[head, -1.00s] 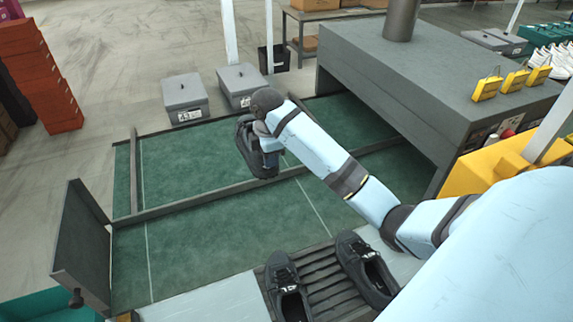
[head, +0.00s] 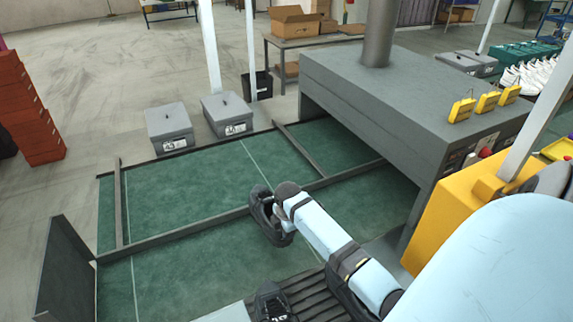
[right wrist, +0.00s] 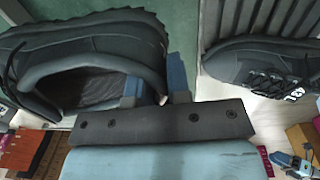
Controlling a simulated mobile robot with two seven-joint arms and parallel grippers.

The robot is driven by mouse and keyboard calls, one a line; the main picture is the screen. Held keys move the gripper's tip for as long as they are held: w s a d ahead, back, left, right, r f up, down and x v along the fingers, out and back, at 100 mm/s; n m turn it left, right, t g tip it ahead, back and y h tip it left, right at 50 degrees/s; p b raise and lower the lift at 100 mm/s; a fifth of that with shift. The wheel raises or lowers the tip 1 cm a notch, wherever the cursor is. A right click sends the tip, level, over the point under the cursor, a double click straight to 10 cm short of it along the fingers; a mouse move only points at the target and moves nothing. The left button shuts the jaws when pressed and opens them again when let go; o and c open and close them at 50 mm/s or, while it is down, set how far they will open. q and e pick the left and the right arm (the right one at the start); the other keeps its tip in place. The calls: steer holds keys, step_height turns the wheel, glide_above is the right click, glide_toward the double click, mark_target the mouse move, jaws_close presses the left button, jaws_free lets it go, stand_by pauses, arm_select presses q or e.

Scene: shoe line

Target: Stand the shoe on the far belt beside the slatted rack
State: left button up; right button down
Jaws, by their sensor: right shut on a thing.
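My right gripper (right wrist: 156,88) has its two blue fingers closed on the heel wall of a black shoe (right wrist: 85,45). The far green belt (head: 200,185) lies beyond this rail and is bare. The slatted rack (head: 312,297) is at the bottom middle; its slats also show in the right wrist view (right wrist: 265,14). Another black shoe (head: 271,302) stands at the rack, partly cut off by the frame.
Dark rails (head: 180,232) border and split the green belts. A large grey tunnel housing (head: 400,85) covers their right end. A grey upright plate (head: 65,270) stands at the left. Two lidded grey boxes (head: 170,128) sit behind the far belt.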

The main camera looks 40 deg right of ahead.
mark_target(287, 243)
steer(key=shift+w+f, duration=0.1)
steer(key=shift+f, duration=0.6)
step_height(287, 243, down, 3)
steer(key=shift+f, duration=0.35)
arm_select(q)
steer(key=shift+w, duration=0.5)
